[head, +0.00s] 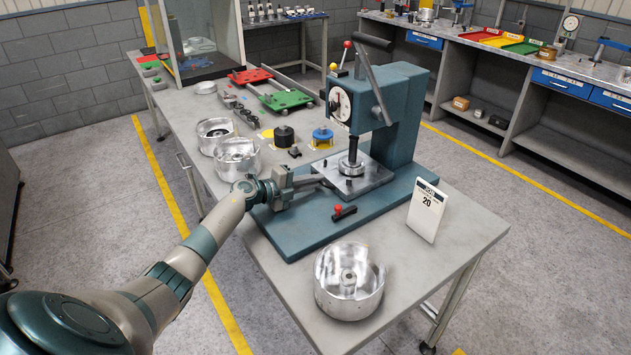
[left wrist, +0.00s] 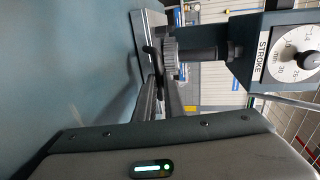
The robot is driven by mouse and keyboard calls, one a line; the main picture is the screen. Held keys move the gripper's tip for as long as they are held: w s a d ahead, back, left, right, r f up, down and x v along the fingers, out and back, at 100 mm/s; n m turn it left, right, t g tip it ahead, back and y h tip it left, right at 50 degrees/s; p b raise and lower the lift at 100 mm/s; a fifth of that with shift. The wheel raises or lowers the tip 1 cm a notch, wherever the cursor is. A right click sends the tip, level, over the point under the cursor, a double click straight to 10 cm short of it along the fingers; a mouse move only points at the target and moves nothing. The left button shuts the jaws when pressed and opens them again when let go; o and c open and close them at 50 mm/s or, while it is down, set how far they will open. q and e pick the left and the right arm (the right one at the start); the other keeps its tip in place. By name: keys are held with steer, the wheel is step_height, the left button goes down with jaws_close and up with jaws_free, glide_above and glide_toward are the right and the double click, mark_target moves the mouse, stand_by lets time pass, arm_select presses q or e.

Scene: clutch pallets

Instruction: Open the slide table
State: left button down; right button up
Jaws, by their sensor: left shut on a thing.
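The slide table (head: 366,184) is a flat bright metal plate on the teal base (head: 295,238) of the press (head: 403,110), under its ram. My left gripper (head: 322,181) reaches in from the left at the plate's near-left edge. It is shut on what seems to be the slide table's handle, which the fingers mostly hide. In the left wrist view the plate (left wrist: 149,35) shows edge-on beyond the fingers (left wrist: 160,98). My right gripper is not in view.
A silver housing (head: 349,280) stands on the bench at the front, and two more (head: 237,157) stand left of the press. A small red-knobbed lever (head: 344,212) lies on the base. A white card marked 20 (head: 427,211) stands at right. Red and green pallets (head: 285,99) lie behind.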

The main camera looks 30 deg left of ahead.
arm_select(q)
steer(key=v, duration=0.3)
steer(key=f+p+v, duration=0.1)
steer(key=v, duration=0.2)
steer(key=f+p+v, duration=0.1)
steer(key=v, duration=0.2)
steer(key=shift+s+a, duration=0.1)
steer(key=shift+s, duration=0.35)
steer(key=f+v, duration=0.1)
steer(key=v, duration=0.7)
steer(key=f+v, duration=0.1)
steer(key=v, duration=0.4)
steer(key=shift+s+a+f+p, duration=0.1)
steer(key=shift+s+f+p, duration=0.1)
steer(key=shift+f+p, duration=0.15)
steer(key=c, duration=1.8)
jaws_free()
steer(key=shift+c, duration=0.2)
steer(key=shift+s+a, duration=0.1)
steer(key=shift+s, duration=0.05)
steer(key=shift+s+a, duration=0.2)
steer(key=shift+s, duration=0.3)
steer(key=b+v, duration=0.4)
steer(key=v, duration=1.2)
steer(key=shift+r, duration=0.2)
